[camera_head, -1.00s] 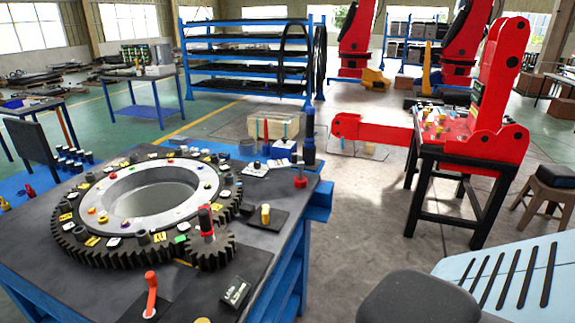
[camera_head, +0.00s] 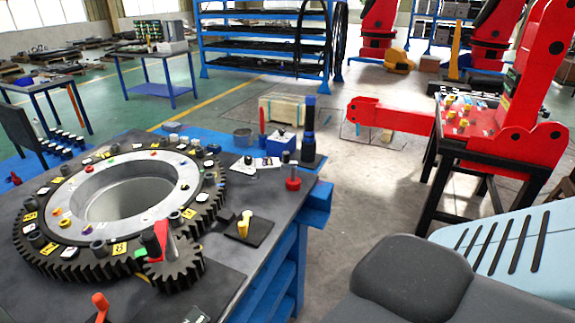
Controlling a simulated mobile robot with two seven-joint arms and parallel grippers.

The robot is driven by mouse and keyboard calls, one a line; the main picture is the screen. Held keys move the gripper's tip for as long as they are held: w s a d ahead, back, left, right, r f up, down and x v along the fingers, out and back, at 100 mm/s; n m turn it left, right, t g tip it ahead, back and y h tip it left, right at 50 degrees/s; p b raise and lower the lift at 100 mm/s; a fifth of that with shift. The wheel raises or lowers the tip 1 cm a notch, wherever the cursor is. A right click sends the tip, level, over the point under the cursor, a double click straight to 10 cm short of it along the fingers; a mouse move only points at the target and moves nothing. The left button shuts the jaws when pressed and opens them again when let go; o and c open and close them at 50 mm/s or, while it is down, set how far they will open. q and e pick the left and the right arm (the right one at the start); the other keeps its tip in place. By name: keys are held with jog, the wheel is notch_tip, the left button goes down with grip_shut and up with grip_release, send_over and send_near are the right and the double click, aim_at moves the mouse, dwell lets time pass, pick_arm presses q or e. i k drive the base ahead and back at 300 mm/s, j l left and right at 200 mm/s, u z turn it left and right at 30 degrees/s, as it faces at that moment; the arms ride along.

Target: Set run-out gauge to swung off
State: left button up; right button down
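A large dark gear ring (camera_head: 120,205) lies on the workbench at left, with a pale metal ring and many small coloured and labelled parts on top. A small pinion gear (camera_head: 175,267) with a red-and-black upright handle sits against its near right edge. I cannot tell for certain which part is the run-out gauge. A yellow piece on a black plate (camera_head: 262,234) and a red-topped post (camera_head: 293,178) stand to the right of the ring. An orange-red lever (camera_head: 101,305) is at the bench's near edge. Neither of my grippers is in view.
A dark blue-black cylinder (camera_head: 309,130) and a blue box (camera_head: 281,144) stand at the bench's far right corner. A red crane arm (camera_head: 390,115) reaches left from a black-legged stand (camera_head: 437,170). Open floor lies between bench and stand. A blue shelf rack (camera_head: 265,45) stands behind.

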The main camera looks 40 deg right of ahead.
aim_at(268, 164)
jog(key=l, duration=0.6)
jog(key=i+l, duration=0.15)
jog(key=l, duration=1.05)
jog(key=i+u, duration=0.05)
